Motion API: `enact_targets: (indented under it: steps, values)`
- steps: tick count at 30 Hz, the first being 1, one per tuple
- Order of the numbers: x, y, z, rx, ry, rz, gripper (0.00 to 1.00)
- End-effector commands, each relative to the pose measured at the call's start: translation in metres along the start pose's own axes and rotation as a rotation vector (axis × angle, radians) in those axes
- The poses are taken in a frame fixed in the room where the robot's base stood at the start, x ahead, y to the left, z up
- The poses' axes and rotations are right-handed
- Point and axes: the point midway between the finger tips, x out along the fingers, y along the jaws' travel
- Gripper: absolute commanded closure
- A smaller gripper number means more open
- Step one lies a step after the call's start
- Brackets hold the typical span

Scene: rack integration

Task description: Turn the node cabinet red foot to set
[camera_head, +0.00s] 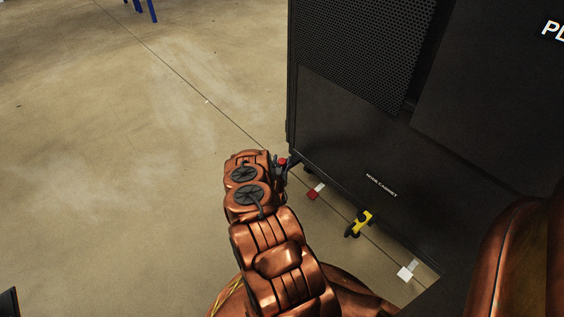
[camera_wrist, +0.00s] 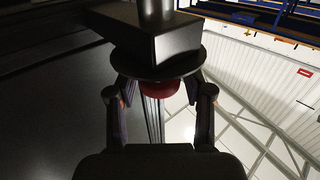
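The node cabinet (camera_head: 345,160) is a tall black cabinet at the right in the head view, with its name printed low on its front. The red foot (camera_head: 282,161) shows as a small red spot by its lower left corner. My gripper (camera_head: 281,173) is right at it, mostly hidden by my copper arm. In the wrist view the red foot (camera_wrist: 160,88) sits below a dark disc and block, between the fingers of my gripper (camera_wrist: 161,93). One finger is on each side, close to the red part. The disc hides the fingertips, so contact is unclear.
A red marker (camera_head: 313,193) with a white tag lies near the cabinet's lower edge. A yellow and black part (camera_head: 359,222) and a white marker (camera_head: 406,273) are further right along it. The concrete floor (camera_head: 110,160) to the left is clear.

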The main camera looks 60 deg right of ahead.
Motion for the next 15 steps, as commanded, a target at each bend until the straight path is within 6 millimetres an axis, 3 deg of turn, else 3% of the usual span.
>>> enact_targets:
  steps: [2,12,15]
  values:
    - [-0.0001,0.0000,0.0000,0.000,0.000,0.000,0.60]
    - [-0.0002,-0.0001,0.0003,0.000,-0.001,0.000,0.96]
    - [-0.0003,0.0000,-0.0001,0.000,-0.001,-0.002,0.97]
